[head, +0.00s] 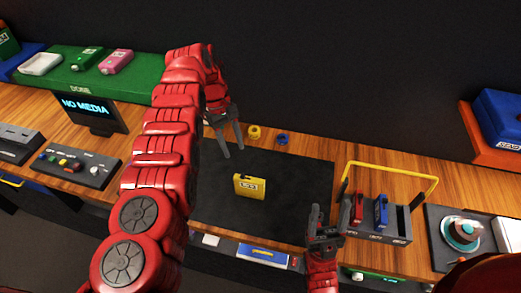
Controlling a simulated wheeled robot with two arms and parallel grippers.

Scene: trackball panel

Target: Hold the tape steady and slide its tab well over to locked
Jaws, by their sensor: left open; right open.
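The yellow tape (249,187) stands alone on the dark mat (295,180), near its middle, with a pale label on its front. Its tab is too small to make out. My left gripper (233,148) is open and empty above the mat, behind and a little left of the tape, apart from it. My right gripper (325,212) is open and empty to the right of the tape, near the mat's front right, apart from it.
A rack (385,228) with a red and a blue item and a yellow bar (395,168) stands right of the mat. A yellow ring (254,132) and a blue ring (282,139) lie behind. A trackball panel (461,232) is far right. A "NO MEDIA" screen (92,109) is left.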

